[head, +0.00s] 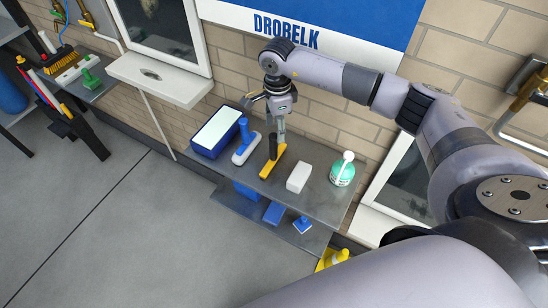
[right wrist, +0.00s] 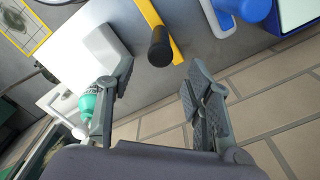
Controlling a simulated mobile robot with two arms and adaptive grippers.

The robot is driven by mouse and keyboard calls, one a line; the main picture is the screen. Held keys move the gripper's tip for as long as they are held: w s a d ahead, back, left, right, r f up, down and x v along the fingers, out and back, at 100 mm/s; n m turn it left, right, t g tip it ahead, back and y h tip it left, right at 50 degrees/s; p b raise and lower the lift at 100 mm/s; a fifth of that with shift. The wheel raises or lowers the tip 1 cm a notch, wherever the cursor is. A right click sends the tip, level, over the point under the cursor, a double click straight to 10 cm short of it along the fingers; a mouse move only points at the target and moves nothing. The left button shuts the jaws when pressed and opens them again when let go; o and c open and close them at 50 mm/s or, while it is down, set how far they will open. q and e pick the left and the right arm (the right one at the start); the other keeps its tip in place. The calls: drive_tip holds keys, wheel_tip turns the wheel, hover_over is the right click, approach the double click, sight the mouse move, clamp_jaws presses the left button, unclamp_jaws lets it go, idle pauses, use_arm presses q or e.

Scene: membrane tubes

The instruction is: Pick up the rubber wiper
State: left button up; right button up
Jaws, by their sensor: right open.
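A yellow bar with an upright black handle, which looks like the rubber wiper (head: 268,167), lies on the grey metal table. It also shows in the right wrist view (right wrist: 178,56), with the round end of its black handle facing the camera. My right gripper (head: 281,128) is above the table close to this handle. In the right wrist view my right gripper (right wrist: 157,88) is open and empty, its fingers spread wide, with the handle's end beyond them and roughly between them. I cannot tell whether they touch. My left gripper is out of view.
The metal table (head: 318,206) also holds a blue tub (head: 204,151), a blue-handled tool with a white base (head: 240,157), a white block (head: 299,177) and a teal pump bottle (head: 342,176). The brick wall (head: 320,131) is close behind. A lower shelf (head: 245,208) holds blue items.

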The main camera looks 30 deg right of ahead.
sight(274, 135)
drive_tip(key=f+b, duration=0.1)
drive_tip(key=f, duration=0.1)
drive_tip(key=a+f, duration=0.1)
drive_tip(key=f, duration=0.1)
drive_tip(key=shift+s+a+f+b, duration=0.1)
drive_tip(key=shift+a+f+b, duration=0.1)
drive_tip(key=shift+f+b, duration=0.15)
drive_tip(key=shift+f, duration=0.2)
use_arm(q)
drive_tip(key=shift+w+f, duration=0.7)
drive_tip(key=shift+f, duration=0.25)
use_arm(e)
drive_tip(key=shift+d, duration=0.2)
drive_tip(key=shift+c, duration=0.2)
drive_tip(key=shift+a, duration=0.1)
drive_tip(key=c, duration=0.4)
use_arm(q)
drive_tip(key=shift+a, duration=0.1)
use_arm(e)
clamp_jaws()
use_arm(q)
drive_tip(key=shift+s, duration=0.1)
